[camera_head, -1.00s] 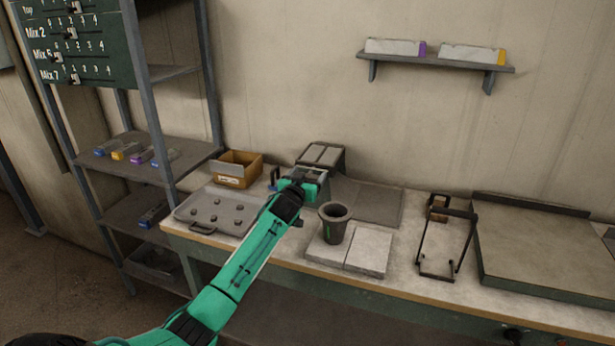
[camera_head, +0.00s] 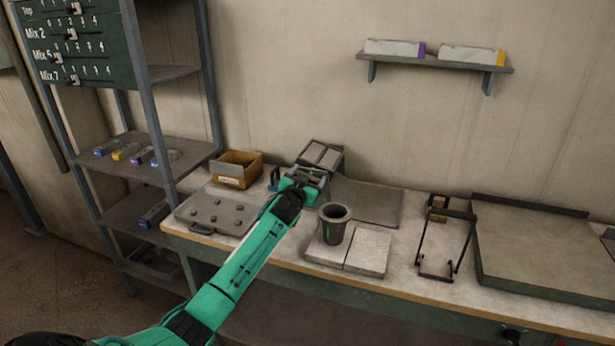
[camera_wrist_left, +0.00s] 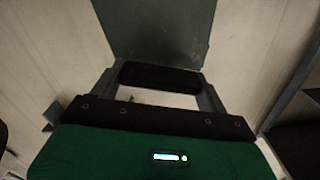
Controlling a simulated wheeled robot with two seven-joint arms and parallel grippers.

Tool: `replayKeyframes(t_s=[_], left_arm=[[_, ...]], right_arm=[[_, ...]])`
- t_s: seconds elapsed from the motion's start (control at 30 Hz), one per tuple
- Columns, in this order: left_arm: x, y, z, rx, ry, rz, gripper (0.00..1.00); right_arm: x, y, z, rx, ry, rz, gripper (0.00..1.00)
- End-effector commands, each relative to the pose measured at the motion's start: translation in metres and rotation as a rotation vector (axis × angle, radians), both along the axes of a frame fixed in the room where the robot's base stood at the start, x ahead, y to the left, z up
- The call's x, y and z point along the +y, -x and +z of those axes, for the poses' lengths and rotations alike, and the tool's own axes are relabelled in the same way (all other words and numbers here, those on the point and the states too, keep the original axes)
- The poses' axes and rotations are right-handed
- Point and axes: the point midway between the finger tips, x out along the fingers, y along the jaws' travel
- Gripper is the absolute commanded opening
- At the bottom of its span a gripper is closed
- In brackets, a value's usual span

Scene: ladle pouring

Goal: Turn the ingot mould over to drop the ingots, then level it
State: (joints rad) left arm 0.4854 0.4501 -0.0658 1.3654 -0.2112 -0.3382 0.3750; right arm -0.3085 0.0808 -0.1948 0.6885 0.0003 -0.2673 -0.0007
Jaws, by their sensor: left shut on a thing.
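The ingot mould (camera_head: 321,153) is a dark frame with two pale grey cavities side by side, at the back of the bench near the wall. It looks tilted, with its cavity side partly facing the head camera. My left gripper (camera_head: 303,178) is at the mould's near side, shut on its handle. In the left wrist view a dark handle bar (camera_wrist_left: 160,78) lies across between the fingers. Whether ingots are inside is unclear. My right gripper is not in view.
A grey tray with knobs (camera_head: 214,210) and an orange-brown box (camera_head: 237,171) stand left of the arm. A dark crucible (camera_head: 334,224) stands on pale slabs (camera_head: 367,251) to its right. A flat dark mat (camera_head: 367,203) lies beside the mould. A wire stand (camera_head: 445,240) is farther right.

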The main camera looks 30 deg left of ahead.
Motion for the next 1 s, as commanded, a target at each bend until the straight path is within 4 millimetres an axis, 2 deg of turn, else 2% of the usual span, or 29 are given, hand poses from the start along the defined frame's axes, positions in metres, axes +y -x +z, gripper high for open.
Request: replayKeyframes(t_s=[0.13,0.47,0.83,1.0], left_arm=[[-0.001,0.0,0.0,0.018,-0.074,-0.001,0.35],[-0.002,0.0,-0.001,0.056,-0.233,-0.001,0.35],[-0.003,-0.001,-0.002,0.1,-0.415,-0.001,0.35],[-0.004,-0.001,-0.002,0.12,-0.497,-0.001,0.35]], right_arm=[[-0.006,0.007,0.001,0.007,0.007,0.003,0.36],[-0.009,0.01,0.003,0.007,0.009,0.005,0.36],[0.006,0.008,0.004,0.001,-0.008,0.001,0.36],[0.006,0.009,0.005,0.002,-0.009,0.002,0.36]])
